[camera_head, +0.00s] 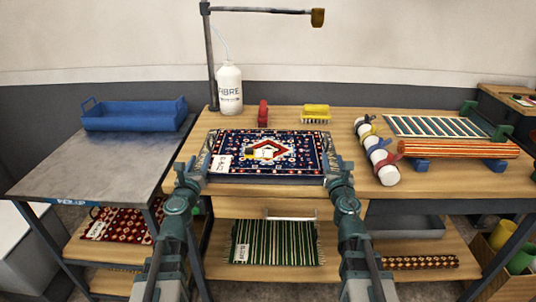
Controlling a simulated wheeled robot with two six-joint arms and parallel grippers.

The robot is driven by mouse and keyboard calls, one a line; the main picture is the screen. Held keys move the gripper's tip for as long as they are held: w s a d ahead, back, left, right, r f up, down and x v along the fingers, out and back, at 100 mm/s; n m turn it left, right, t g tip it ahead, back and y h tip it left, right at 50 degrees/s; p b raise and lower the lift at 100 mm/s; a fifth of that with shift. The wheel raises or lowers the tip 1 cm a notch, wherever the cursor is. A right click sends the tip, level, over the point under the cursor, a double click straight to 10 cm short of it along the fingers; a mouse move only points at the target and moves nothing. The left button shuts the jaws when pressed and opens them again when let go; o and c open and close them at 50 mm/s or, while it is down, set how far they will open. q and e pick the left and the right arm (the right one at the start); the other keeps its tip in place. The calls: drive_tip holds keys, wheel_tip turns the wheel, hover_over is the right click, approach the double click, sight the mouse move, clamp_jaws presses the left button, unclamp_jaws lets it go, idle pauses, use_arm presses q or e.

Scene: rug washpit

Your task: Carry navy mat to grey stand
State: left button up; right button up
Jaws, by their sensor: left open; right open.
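The navy mat (303,165) has a red diamond centre, a patterned border and a white tag at its lower left corner. It lies flat on the wooden table (190,150). My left gripper (205,157) is open at the mat's left edge. My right gripper (333,160) is open at the mat's right edge. I cannot tell whether the fingers touch the mat. The grey stand (95,165), with a flat grey top, is to the left of the wooden table.
A blue tray (135,116) sits at the back of the grey stand; its front is clear. Behind the mat are a white bottle (230,90), a red brush (263,113) and a yellow brush (316,113). Rolls (380,155) and a rack with striped mats (440,128) stand right.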

sight(208, 142)
use_arm(q)
drive_tip(key=shift+w, duration=0.1)
use_arm(e)
drive_tip(key=shift+w, duration=0.1)
use_arm(q)
drive_tip(key=w, duration=1.3)
drive_tip(key=shift+w+d, duration=0.3)
drive_tip(key=shift+d, duration=0.1)
use_arm(e)
drive_tip(key=w, duration=1.3)
drive_tip(key=shift+w+d, duration=0.3)
use_arm(q)
clamp_jaws()
use_arm(e)
clamp_jaws()
drive_tip(key=shift+r, duration=0.1)
